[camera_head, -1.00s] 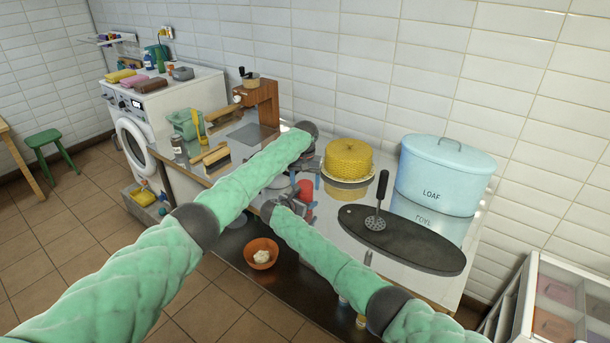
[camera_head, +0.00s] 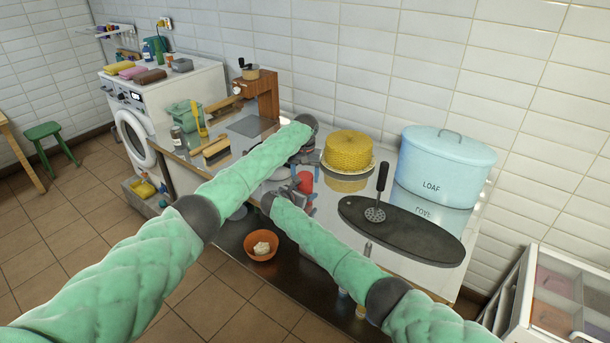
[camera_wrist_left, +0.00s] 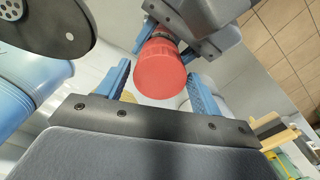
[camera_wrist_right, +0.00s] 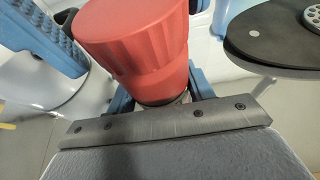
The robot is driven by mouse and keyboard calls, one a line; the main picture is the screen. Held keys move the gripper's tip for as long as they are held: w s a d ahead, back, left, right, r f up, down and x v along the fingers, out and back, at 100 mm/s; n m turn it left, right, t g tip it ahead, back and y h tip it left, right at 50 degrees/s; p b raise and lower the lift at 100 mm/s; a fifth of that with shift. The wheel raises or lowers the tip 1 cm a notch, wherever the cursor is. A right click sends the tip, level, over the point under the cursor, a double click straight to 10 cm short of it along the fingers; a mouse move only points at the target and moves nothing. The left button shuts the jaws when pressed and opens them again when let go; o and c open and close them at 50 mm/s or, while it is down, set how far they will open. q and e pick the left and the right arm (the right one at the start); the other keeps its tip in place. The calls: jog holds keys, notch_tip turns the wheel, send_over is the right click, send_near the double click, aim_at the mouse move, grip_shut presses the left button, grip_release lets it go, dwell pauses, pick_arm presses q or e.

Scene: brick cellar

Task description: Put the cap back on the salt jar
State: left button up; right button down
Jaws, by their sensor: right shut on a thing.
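A red ribbed cap (camera_head: 305,182) is at the right gripper near the middle of the worktop. It is large in the right wrist view (camera_wrist_right: 150,45), with a narrow silvery part at its base. My right gripper (camera_wrist_right: 160,98) is shut on it. My left gripper (camera_wrist_left: 162,88) is open. Its fingers frame the red cap (camera_wrist_left: 160,70) in the left wrist view, seemingly without gripping it. My arms partly hide both grippers in the head view. I cannot make out the salt jar's body for certain.
A dark oval board (camera_head: 405,240) with a masher (camera_head: 377,205) lies to the right. A blue loaf bin (camera_head: 445,170) and a yellow woven dome (camera_head: 348,150) stand behind. Wooden items and a green basket (camera_head: 183,114) are left. An orange bowl (camera_head: 261,247) sits on the lower shelf.

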pick_arm(q)
jog(key=shift+o, duration=0.9)
notch_tip(320, 180, up, 12)
pick_arm(e)
jog(key=shift+c, duration=2.4)
grip_release()
